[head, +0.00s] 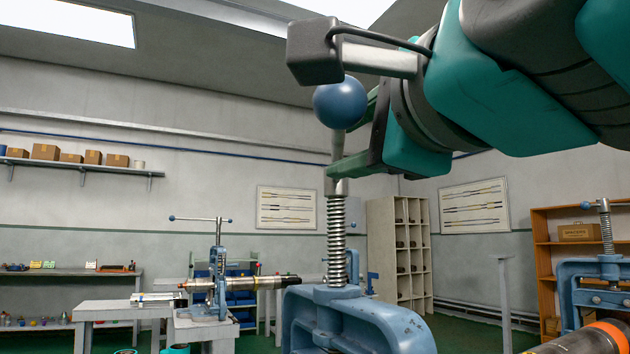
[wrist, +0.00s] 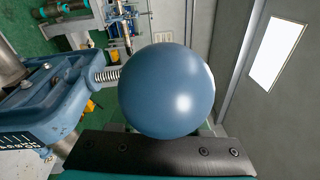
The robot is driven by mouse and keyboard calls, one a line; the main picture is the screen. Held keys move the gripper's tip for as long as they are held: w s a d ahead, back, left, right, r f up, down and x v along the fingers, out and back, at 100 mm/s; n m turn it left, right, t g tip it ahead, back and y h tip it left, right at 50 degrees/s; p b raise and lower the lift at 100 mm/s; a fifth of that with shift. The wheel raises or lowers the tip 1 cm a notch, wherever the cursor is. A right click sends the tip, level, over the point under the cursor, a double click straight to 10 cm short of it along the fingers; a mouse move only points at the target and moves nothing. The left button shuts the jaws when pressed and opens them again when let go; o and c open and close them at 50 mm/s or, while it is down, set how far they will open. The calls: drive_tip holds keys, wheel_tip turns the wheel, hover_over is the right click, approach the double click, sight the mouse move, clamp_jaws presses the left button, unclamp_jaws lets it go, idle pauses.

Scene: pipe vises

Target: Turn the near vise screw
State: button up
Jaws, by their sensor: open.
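The near vise (head: 350,318) is a blue casting at the bottom of the head view. Its bright threaded screw (head: 336,240) stands upright from it. A grey handle bar at the screw's top ends in a blue ball (head: 340,102). My gripper (head: 345,146) has green fingers and is open at the handle, just below and behind the ball. I cannot tell whether the fingers touch the bar. In the wrist view the ball (wrist: 167,90) fills the middle and hides most of the handle. One dark finger (wrist: 150,155) lies along the bottom; the other finger is not visible there.
A second blue vise (head: 600,270) stands at the right with a dark pipe (head: 590,340) in front. A farther vise (head: 215,290) on a grey bench holds a pipe. Shelves line the walls. Open air surrounds the screw's left side.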

drive_tip(key=v, duration=0.7)
drive_tip(key=shift+s+b, duration=0.3)
drive_tip(key=shift+s, duration=0.05)
drive_tip(key=shift+c, duration=0.2)
